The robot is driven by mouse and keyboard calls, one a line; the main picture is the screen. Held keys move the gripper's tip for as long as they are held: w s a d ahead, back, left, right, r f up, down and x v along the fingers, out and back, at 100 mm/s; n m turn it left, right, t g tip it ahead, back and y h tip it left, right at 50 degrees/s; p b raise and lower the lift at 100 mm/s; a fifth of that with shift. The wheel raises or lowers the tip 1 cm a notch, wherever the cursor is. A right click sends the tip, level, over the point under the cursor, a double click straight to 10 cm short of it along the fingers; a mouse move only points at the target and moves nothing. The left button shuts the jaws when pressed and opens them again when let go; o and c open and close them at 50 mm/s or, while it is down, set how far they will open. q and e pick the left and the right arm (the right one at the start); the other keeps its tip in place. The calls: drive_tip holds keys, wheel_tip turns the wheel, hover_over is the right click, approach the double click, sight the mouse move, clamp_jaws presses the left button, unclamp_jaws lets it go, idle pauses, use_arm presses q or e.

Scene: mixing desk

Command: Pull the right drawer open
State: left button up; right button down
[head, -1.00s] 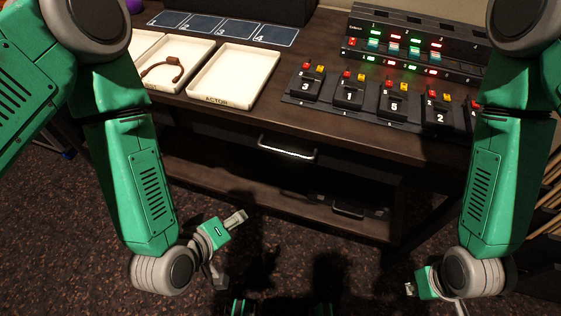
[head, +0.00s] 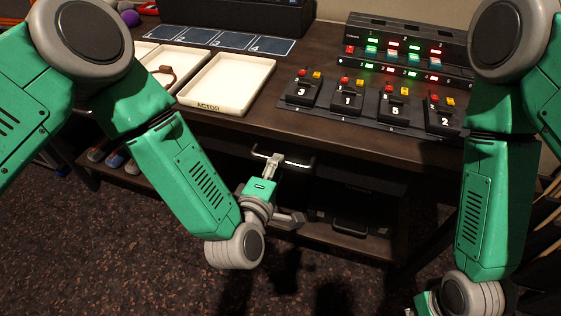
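A dark drawer under the desk top has a pale bar handle (head: 297,163). The drawer front around it is in deep shadow, and I cannot tell whether it stands out at all. My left gripper (head: 286,188) is in front of the drawer, its fingers spread wide. One finger reaches up to the left end of the handle; I cannot tell whether it touches. The other finger is lower and to the right, clear of the handle. My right gripper (head: 425,303) is low at the bottom edge, partly cut off, with its fingers hardly visible.
The desk top (head: 290,125) carries a white tray marked ACTOR (head: 228,84), several numbered switch boxes and a lit control panel (head: 410,50). A lower shelf (head: 350,243) holds a dark case with a handle (head: 350,228). The floor in front is clear.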

use_arm(q)
drive_tip(key=x, duration=0.3)
drive_tip(key=shift+w+a, duration=0.15)
drive_tip(key=shift+w, duration=0.05)
clamp_jaws()
drive_tip(key=shift+s+f, duration=0.1)
